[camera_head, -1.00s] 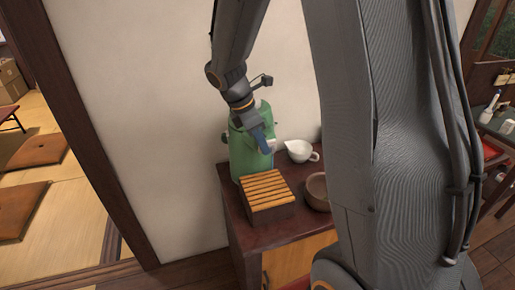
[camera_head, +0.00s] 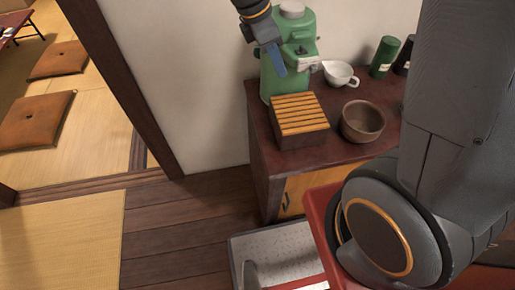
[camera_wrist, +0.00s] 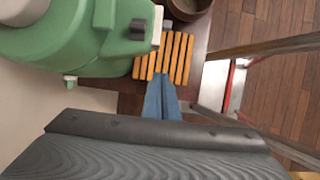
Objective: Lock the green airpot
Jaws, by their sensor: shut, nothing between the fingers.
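The green airpot (camera_head: 270,80) stands upright on the dark wooden cabinet, against the wall. It has a pale round top knob and a light-coloured spout part at its right side. My gripper (camera_head: 282,72) is in front of the airpot's left side in the head view, with its blue fingers shut and empty, pointing down. In the wrist view the airpot (camera_wrist: 75,35) fills the upper left, with a dark block (camera_wrist: 138,28) on its side. The gripper's blue fingertips (camera_wrist: 161,82) are below and right of it, apart from it in that view.
A slatted wooden box (camera_head: 300,115) stands right in front of the airpot. Open floor (camera_head: 190,225) lies to the left.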

